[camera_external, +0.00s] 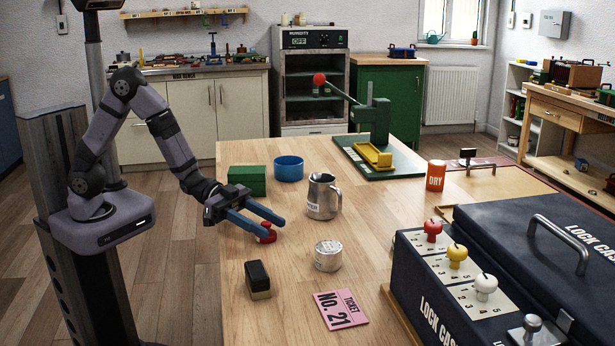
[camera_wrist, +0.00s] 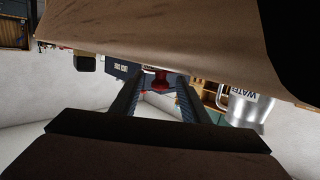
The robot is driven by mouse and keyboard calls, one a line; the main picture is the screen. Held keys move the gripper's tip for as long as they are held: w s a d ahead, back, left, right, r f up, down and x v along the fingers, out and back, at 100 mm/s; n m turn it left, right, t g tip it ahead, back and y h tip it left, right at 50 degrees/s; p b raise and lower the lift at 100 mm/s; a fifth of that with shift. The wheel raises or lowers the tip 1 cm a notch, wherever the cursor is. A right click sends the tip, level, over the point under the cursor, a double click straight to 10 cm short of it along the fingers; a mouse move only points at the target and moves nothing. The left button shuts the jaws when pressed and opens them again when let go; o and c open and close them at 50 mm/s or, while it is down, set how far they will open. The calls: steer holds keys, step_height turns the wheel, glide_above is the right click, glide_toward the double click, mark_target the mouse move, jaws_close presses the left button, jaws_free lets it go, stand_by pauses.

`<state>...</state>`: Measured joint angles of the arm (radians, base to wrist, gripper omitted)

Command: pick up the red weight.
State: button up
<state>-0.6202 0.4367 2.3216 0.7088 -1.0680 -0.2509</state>
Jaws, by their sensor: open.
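The red weight (camera_external: 266,239) stands on the wooden table near its left side, small and partly hidden by a finger. My gripper (camera_external: 276,229) has two long blue fingers, reaching low over the table from the left. It is open, with the weight at its fingertips. In the wrist view, which looks upside down, the red weight (camera_wrist: 160,80) shows between the tips of my gripper (camera_wrist: 158,77), with a gap to each finger. I cannot tell whether either finger touches it.
A steel jug (camera_external: 323,197) stands right of the gripper, a round tin (camera_external: 328,257) to the lower right. A black and tan block (camera_external: 258,280) and a pink ticket (camera_external: 341,309) lie nearer. A green box (camera_external: 247,181) and blue bowl (camera_external: 289,169) stand behind. A lock case (camera_external: 500,270) fills the right.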

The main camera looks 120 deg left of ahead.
mark_target(266, 222)
steer(key=shift+w, duration=0.15)
jaws_close()
step_height(266, 222, up, 10)
steer(key=shift+r+p, duration=0.1)
steer(key=shift+p, duration=0.9)
